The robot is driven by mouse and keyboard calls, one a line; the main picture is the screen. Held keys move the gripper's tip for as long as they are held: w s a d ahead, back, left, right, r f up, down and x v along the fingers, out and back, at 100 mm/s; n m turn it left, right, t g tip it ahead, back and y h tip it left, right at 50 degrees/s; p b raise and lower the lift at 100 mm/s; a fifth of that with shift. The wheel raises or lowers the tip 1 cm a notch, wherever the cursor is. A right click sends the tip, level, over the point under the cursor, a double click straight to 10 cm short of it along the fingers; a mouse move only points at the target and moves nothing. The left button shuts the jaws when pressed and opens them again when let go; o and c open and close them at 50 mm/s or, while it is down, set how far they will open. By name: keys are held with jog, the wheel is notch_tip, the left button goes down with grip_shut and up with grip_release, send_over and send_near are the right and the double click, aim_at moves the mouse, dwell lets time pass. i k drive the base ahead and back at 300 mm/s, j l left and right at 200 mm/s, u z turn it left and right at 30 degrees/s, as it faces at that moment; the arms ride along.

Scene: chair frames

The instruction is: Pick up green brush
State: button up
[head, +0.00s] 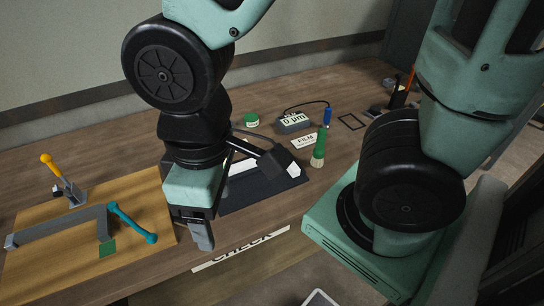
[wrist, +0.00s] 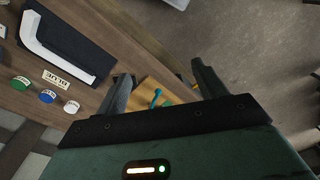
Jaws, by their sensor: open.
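The green brush (head: 319,147) stands upright on the wooden table in the head view, with a green handle on top and pale bristles at the bottom. It is right of the dark mat and near the FILM label. I cannot make it out in the wrist view. My gripper (head: 201,234) points down over the table's front side, left of the brush and well apart from it. In the wrist view my gripper (wrist: 164,80) has its two fingers spread, with nothing held between them.
A dark mat with a white angled part (wrist: 62,62) lies between gripper and brush. A grey gauge (head: 293,123), blue item (head: 327,117) and green round item (head: 251,120) are behind. A tan board (head: 60,265) with a grey frame and teal lever (head: 133,222) is left.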

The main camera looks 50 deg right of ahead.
aim_at(317, 162)
jog(key=z, duration=1.25)
